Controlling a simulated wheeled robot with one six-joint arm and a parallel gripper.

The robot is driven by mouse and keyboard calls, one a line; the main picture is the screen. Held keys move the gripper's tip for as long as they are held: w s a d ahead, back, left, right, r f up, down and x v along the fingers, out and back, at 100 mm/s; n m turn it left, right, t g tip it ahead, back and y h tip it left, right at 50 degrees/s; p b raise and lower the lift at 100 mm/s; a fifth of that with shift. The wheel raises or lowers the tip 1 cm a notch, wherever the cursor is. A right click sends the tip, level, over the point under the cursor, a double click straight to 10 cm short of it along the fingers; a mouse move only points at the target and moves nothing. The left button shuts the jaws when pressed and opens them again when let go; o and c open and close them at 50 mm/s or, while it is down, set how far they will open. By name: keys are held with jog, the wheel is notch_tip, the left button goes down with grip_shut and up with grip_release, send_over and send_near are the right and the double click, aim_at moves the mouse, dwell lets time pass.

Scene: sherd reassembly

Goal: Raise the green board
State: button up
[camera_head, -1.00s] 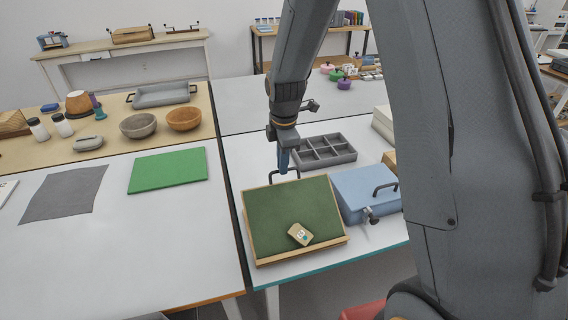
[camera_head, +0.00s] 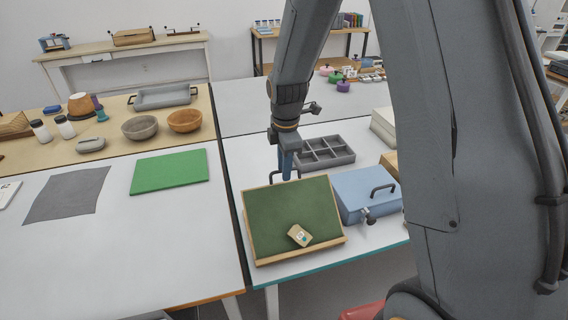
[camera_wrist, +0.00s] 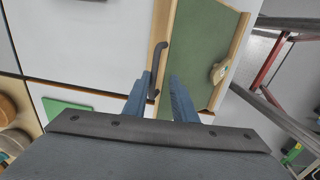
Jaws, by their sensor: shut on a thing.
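The green board (camera_head: 280,205) has a wooden frame and leans tilted on the white table, with a ledge along its front edge. A small tan sherd (camera_head: 300,236) with a light and teal mark rests low on its face; it also shows in the wrist view (camera_wrist: 218,72). A dark handle (camera_wrist: 157,68) stands at the board's back edge. My gripper (camera_head: 287,176) is at this handle, behind the board. In the wrist view its blue fingers (camera_wrist: 158,98) lie on either side of the handle, shut on it. The head view partly hides the grip.
A blue case (camera_head: 362,192) stands close to the board's right, and a grey compartment tray (camera_head: 325,153) behind it. A flat green mat (camera_head: 170,172) and a grey cloth (camera_head: 66,194) lie on the left table. White tabletop between mat and board is clear.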

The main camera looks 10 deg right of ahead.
jog(key=shift+o, duration=1.2)
jog(key=shift+s+f, duration=0.25)
jog(key=shift+s, duration=0.1)
jog(key=shift+w+r, duration=0.25)
jog(key=shift+r, duration=0.15)
notch_tip(320, 180, up, 7)
jog(key=b, duration=0.2)
jog(key=shift+s+r, duration=0.2)
jog(key=shift+s, duration=0.15)
jog(key=s+d+f+m, duration=0.1)
jog(key=s+d+m, duration=0.1)
jog(key=s+m, duration=0.7)
jog(key=s+d+f+m, duration=0.2)
jog(key=s+d+m, duration=0.1)
jog(key=s+m, duration=0.6)
jog(key=shift+f+m+b, duration=0.2)
jog(key=shift+m+b, duration=0.25)
jog(key=shift+m, duration=0.05)
